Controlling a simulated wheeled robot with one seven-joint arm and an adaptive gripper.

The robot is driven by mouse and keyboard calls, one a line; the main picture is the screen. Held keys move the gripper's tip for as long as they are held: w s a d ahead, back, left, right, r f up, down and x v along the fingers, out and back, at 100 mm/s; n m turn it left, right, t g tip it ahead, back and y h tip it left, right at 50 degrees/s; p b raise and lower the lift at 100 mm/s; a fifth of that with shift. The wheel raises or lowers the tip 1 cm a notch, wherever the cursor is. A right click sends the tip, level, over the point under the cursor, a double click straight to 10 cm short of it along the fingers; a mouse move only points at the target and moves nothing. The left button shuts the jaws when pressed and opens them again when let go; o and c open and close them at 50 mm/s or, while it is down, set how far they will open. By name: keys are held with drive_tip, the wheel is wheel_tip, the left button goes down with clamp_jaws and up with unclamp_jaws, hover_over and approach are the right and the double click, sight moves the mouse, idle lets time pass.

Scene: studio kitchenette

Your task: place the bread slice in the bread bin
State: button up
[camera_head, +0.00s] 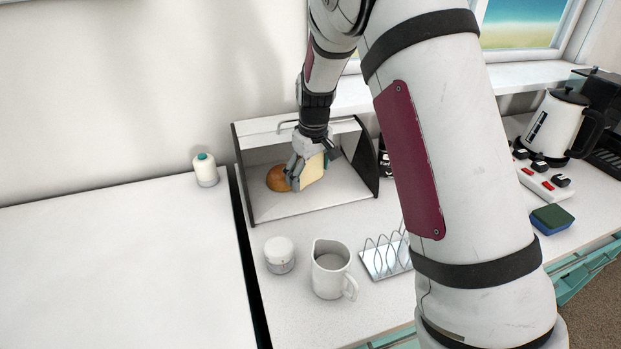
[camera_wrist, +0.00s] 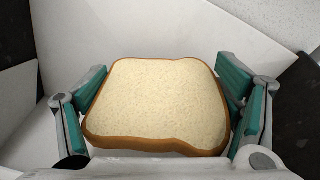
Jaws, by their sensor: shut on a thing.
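The bread slice (camera_wrist: 160,105) is pale with a brown crust and sits between the green pads of my gripper (camera_wrist: 162,108) in the wrist view. In the head view my gripper (camera_head: 307,172) is shut on the bread slice (camera_head: 313,170) at the open front of the bread bin (camera_head: 340,190). The bin is a white box with dark side walls and a raised lid with a handle. A round brown bread roll (camera_head: 277,179) lies inside the bin, just left of my gripper. I cannot tell whether the slice touches the bin floor.
A white jar (camera_head: 279,254), a white jug (camera_head: 331,270) and a wire toast rack (camera_head: 385,257) stand in front of the bin. A small bottle (camera_head: 205,170) stands to its left. A kettle (camera_head: 560,125), a power strip (camera_head: 543,180) and a sponge (camera_head: 551,219) are at right.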

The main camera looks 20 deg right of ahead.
drive_tip(key=shift+f, duration=0.95)
drive_tip(key=o, duration=0.9)
drive_tip(key=shift+f, duration=0.1)
drive_tip(key=shift+c, duration=0.2)
